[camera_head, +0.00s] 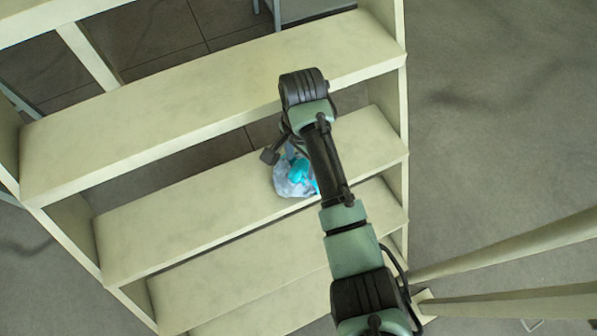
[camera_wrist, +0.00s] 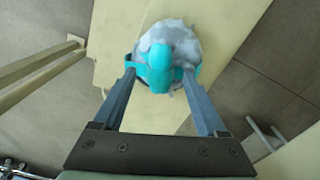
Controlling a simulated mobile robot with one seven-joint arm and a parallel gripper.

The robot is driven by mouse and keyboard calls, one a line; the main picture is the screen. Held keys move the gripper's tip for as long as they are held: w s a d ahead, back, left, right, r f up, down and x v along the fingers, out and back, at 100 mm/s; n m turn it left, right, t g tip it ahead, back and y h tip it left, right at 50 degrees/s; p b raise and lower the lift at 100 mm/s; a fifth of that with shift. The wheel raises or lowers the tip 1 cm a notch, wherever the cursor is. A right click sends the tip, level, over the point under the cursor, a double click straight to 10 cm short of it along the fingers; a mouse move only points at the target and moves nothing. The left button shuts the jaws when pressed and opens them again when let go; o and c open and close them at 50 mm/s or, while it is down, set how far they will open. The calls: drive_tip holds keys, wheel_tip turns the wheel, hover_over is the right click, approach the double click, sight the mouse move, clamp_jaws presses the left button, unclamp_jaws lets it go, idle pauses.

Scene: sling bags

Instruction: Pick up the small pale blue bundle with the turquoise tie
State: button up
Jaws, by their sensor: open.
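The small pale blue bundle (camera_head: 287,183) with its turquoise tie (camera_head: 299,171) sits on a middle shelf of the cream shelf unit, towards its right end. My arm hides part of it in the head view. In the wrist view the bundle (camera_wrist: 171,32) lies at the top centre, with the turquoise tie (camera_wrist: 160,62) facing me. My gripper (camera_wrist: 161,75) is open, its two fingertips on either side of the tie and the near part of the bundle. I cannot tell whether the fingers touch it. In the head view my gripper (camera_head: 283,150) is over the bundle's upper side.
The cream shelf unit has several boards; one board (camera_head: 200,85) is above the bundle's shelf (camera_head: 180,215), close to my wrist. The shelf left of the bundle is bare. A side panel (camera_head: 397,130) stands to the right. Pale poles (camera_head: 510,245) stand at the lower right.

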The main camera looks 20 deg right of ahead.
clamp_jaws()
idle(0.3)
idle(1.1)
